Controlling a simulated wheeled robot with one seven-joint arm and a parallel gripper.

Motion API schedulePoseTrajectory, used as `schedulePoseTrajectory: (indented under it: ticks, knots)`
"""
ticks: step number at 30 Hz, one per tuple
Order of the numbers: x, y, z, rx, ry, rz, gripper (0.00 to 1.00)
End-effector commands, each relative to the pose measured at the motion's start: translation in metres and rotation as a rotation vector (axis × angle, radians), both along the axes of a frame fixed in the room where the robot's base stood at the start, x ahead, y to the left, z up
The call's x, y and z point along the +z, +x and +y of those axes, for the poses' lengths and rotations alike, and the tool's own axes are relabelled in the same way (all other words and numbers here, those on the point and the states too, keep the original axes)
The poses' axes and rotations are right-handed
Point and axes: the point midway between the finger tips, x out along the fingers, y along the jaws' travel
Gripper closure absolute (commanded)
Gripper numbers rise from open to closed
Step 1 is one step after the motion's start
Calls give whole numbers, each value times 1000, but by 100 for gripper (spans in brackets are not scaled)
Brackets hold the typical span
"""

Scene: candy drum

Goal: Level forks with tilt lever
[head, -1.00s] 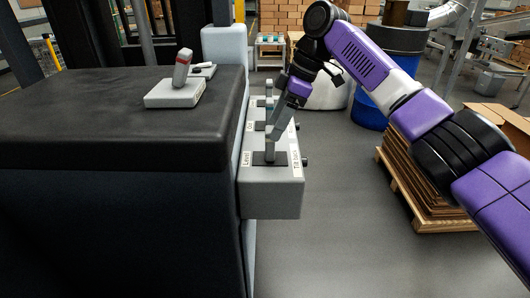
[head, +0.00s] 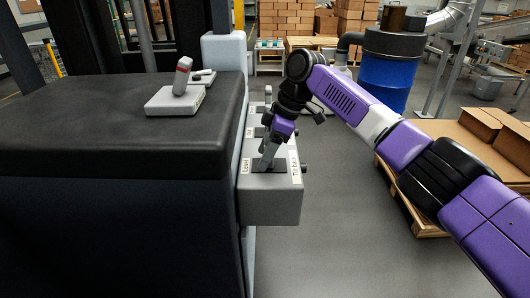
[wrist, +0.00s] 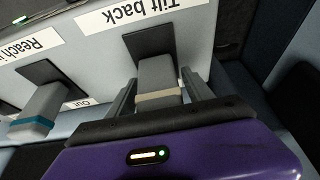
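The tilt lever (wrist: 157,92) is a grey block-shaped handle with a tan band, rising from a dark square plate beside the "Tilt back" label (wrist: 135,14). In the head view it is the nearest lever on the grey lever box (head: 272,208), largely hidden by my gripper (head: 267,158). The "Level" label (head: 246,170) is on the left of its plate. In the wrist view my gripper (wrist: 159,88) is open, with one finger on each side of the lever. Narrow gaps seem to show; contact is unclear. The forks are not in view.
A reach lever (wrist: 37,112) with a teal band stands close beside the tilt lever. The dark truck body (head: 110,120) with a grey joystick unit (head: 175,100) is left of the lever box. A pallet of cardboard (head: 415,215) stands right. Floor between is clear.

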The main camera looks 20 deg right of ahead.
Motion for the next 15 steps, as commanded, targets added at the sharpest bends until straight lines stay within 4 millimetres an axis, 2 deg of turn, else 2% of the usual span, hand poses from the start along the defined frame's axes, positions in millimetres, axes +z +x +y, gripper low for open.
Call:
schedulePoseTrajectory:
  ticks: [1, 8, 9, 15]
  knots:
    - [0, 0, 0, 0, 0, 0, 52]
    - [0, 0, 0, 0, 0, 0, 97]
    - [0, 0, 0, 0, 0, 0, 100]
    - [1, 0, 0, 0, -3, 2, 100]
